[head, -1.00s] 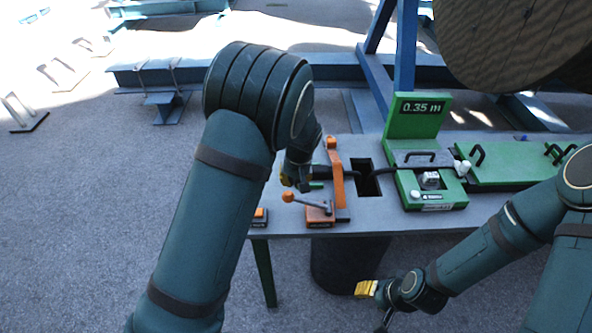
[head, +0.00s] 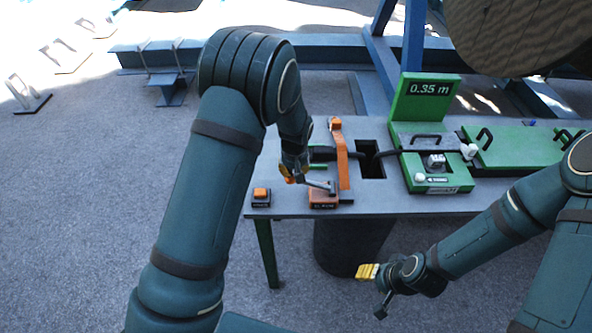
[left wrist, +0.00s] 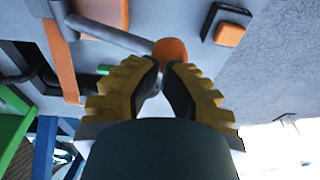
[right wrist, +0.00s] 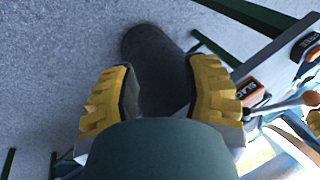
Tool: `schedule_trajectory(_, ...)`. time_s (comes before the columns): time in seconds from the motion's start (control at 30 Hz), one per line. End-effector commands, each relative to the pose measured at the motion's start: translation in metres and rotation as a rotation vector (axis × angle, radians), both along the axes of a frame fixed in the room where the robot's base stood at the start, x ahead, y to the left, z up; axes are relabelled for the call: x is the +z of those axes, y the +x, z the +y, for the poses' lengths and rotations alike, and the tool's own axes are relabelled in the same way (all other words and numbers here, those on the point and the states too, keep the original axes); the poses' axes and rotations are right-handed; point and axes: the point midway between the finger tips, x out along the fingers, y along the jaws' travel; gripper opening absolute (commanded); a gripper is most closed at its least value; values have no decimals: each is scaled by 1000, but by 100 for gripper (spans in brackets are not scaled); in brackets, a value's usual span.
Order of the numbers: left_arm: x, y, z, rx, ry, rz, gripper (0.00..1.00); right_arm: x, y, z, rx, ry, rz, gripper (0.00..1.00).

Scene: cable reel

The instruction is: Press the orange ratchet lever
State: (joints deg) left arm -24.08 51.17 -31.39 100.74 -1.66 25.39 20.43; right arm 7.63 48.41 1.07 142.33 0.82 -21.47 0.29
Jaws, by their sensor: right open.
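The lever, a grey rod (head: 318,185) with an orange ball knob, rises to the left from an orange base (head: 323,199) at the table's front edge. The knob (left wrist: 171,50) shows in the left wrist view just beyond my fingertips, and whether they touch it I cannot tell. My left gripper (head: 291,174) is at the knob's end of the rod and largely hides the knob in the head view. Its fingertips (left wrist: 163,66) are close together, with nothing seen between them. My right gripper (head: 362,271) is open and empty, low in front of the table; its spread fingers (right wrist: 158,85) show in the right wrist view.
A cable runs right over a dark table opening (head: 371,165) to a green unit reading 0.35 m (head: 430,88).

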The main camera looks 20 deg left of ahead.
Motion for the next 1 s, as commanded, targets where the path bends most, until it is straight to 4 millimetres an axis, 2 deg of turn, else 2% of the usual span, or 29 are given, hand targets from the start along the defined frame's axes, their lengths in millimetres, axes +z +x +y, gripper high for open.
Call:
schedule_trajectory(0.03,-10,-1,6,8,-35,-9,0,-13,-1,0,2,-1,2,47)
schedule_trajectory(0.1,-16,-2,9,9,-76,-20,0,-23,-2,1,4,-1,5,47)
schedule_trajectory(0.43,-38,-5,19,5,-227,-67,0,-62,-14,3,25,4,33,47)
schedule_trajectory(0.6,-47,-6,22,1,-234,-70,0,-68,-17,4,31,6,39,47)
schedule_trajectory(1.0,-47,-7,22,0,-233,-69,0,-67,-17,4,32,7,40,47)
